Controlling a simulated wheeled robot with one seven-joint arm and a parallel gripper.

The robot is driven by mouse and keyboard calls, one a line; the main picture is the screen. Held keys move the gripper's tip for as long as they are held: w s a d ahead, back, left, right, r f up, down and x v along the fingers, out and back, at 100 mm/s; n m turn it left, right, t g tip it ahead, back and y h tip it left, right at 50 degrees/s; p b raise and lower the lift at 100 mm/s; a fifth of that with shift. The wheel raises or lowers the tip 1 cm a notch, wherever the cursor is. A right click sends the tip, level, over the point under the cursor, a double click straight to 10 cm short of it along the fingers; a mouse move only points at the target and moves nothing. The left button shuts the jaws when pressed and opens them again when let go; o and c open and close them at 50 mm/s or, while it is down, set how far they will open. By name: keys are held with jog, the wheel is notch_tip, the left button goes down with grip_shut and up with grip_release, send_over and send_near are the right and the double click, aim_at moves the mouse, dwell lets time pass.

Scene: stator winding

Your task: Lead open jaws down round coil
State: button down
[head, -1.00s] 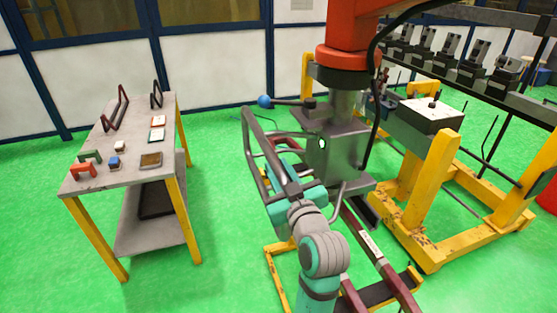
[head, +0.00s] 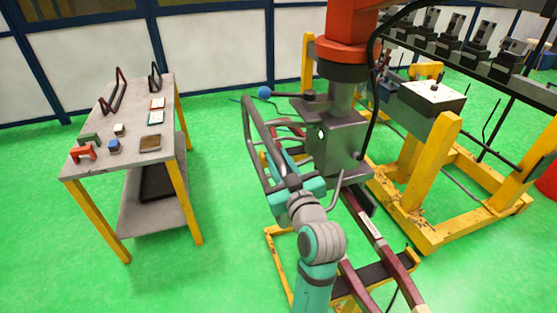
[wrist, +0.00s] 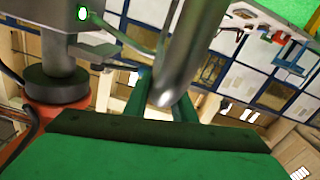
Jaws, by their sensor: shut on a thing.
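My gripper (head: 294,184) is shut on the grey tube handle (head: 251,135) of a hoist head. In the wrist view the bare metal tube (wrist: 190,50) runs between my green fingers (wrist: 160,103). The grey hoist head (head: 338,139) hangs from a red arm (head: 350,45). Its dark jaws (head: 359,200) show partly below the head; how wide they are open I cannot tell. The coil (head: 375,233), long maroon bars with a pale label, lies on a low yellow stand under and in front of the head. Part of the coil is hidden behind my arm and the head.
A grey table (head: 131,150) at the left carries small blocks and dark brackets. A yellow frame with a grey box (head: 431,103) stands close on the right. A dark rail with several clamps (head: 437,45) crosses the upper right. Green floor is free between table and stand.

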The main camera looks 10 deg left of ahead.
dwell(0.4)
jog(key=c, duration=1.4)
grip_release()
jog(key=shift+s, duration=0.1)
